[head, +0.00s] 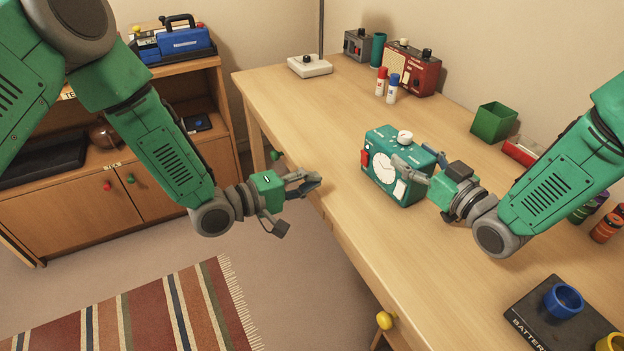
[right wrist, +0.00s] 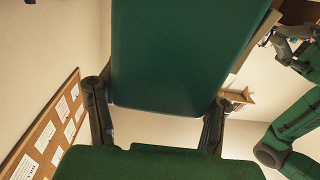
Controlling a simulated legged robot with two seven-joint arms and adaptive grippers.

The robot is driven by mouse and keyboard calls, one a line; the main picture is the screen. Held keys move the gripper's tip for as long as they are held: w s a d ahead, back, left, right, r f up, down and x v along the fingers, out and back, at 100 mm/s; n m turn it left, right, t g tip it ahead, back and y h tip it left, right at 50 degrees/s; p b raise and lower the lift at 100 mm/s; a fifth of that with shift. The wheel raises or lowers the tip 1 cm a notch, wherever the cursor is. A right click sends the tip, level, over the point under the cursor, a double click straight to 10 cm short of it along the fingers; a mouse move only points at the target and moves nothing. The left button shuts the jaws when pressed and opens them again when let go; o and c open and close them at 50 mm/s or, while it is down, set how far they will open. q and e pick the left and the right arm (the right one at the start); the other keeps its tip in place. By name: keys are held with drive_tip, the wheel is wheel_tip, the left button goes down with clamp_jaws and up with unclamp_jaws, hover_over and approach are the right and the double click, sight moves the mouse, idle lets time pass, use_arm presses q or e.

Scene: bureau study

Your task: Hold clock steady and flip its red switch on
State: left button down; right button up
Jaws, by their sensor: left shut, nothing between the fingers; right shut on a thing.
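The teal clock (head: 387,159) stands upright on the desk, with a white round dial on its front and a white knob on top. Its red switch (head: 365,158) is on the left end of the front; I cannot tell its position. My right gripper (head: 418,163) is shut on the clock, with one finger across the front and one behind. In the right wrist view the clock (right wrist: 185,55) shows as a dark green body between the two fingers (right wrist: 158,115). My left gripper (head: 308,183) is shut and empty, left of the clock and apart from it, by the desk's front edge.
A green box (head: 494,122), a red tray (head: 521,151) and a red radio (head: 411,68) stand along the wall side. Glue sticks (head: 386,85) stand before the radio. A black battery board (head: 560,320) lies at the near right. The desk (head: 300,105) is clear left of the clock.

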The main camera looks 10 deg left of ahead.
drive_tip(key=o, duration=1.6)
drive_tip(key=shift+o, duration=0.2)
drive_tip(key=shift+d, duration=0.1)
